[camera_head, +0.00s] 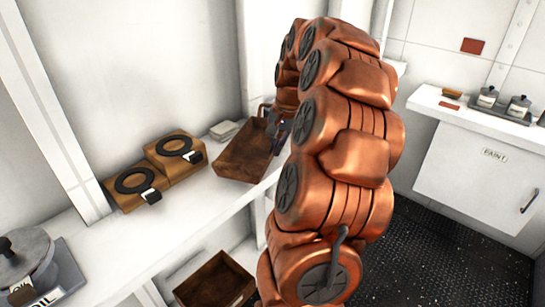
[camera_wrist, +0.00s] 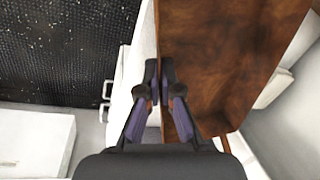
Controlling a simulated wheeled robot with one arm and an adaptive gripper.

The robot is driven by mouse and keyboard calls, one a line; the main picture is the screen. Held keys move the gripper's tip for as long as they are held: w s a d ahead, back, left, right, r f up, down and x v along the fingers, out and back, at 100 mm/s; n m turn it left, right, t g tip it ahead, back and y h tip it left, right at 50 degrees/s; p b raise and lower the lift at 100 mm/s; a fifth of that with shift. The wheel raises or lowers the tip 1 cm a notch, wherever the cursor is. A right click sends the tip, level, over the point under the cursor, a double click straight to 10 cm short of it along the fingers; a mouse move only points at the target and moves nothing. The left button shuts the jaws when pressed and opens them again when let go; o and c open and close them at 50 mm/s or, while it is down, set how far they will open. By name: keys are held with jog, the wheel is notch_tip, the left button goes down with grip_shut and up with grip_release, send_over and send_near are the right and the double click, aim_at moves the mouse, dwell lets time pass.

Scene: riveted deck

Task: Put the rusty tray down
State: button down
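The rusty tray (camera_head: 238,164) is a brown, open, rectangular box at the right end of the white shelf in the head view. It looks a little tilted, and I cannot tell whether it rests on the shelf or hangs just above it. My gripper (camera_head: 275,127) is at its right side, mostly hidden behind my copper arm. In the wrist view the tray (camera_wrist: 225,50) fills the right half, and the two dark fingertips of my gripper (camera_wrist: 160,75) are closed on either side of its thin wall.
On the white shelf (camera_head: 180,225) stand two tan boxes with black rings (camera_head: 136,188) (camera_head: 175,152), a pale block (camera_head: 224,130) and a grey lidded pot (camera_head: 25,255). Another rusty box (camera_head: 216,283) sits lower down. Bare shelf lies in front of the tan boxes.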

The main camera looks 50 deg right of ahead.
jog(key=shift+r, duration=0.25)
jog(key=shift+s+a, duration=0.5)
jog(key=s+a+r+b, duration=0.1)
jog(key=s+a+b, duration=0.3)
jog(key=s+a, duration=0.6)
jog(key=shift+a+r+b, duration=0.25)
jog(key=shift+a+b, duration=0.05)
